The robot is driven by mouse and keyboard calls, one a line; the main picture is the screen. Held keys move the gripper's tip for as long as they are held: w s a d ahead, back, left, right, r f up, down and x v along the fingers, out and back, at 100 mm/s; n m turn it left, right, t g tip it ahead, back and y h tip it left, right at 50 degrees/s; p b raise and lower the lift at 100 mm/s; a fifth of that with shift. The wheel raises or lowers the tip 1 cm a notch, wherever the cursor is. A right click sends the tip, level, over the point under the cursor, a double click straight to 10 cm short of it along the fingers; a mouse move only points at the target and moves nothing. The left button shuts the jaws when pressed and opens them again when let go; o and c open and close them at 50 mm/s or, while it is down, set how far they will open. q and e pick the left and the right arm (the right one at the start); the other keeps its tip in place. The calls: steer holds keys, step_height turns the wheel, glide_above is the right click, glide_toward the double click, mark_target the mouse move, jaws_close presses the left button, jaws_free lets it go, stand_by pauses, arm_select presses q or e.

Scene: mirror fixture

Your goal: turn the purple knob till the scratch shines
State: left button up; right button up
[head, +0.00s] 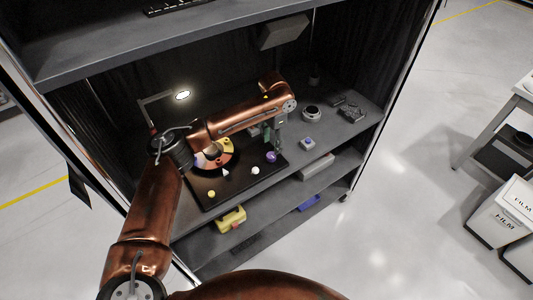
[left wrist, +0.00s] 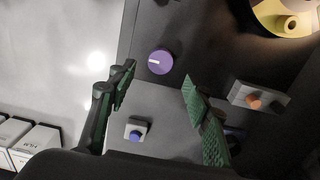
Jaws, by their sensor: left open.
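The purple knob (head: 271,157) sits at the right end of a dark panel (head: 235,187) on the cabinet shelf. In the left wrist view the purple knob (left wrist: 160,61) is round, with a short white mark pointing left. My left gripper (head: 271,138) is just above the knob in the head view. Its green fingers (left wrist: 159,74) are apart and empty in the left wrist view, with the knob showing just past and between their tips. I cannot tell whether they touch it. I cannot make out a scratch. My right gripper is in neither view.
A round yellow and orange disc (head: 227,147), a white knob (head: 255,170) and a yellow knob (head: 211,193) are on the panel. A lit lamp (head: 182,95) stands behind. A small box with a blue button (head: 308,143) is to the right. Shelves lie above and below.

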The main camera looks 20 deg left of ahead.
mark_target(271, 155)
arm_select(q)
step_height(271, 155, down, 7)
steer(key=shift+a, duration=0.1)
steer(key=shift+c, duration=0.2)
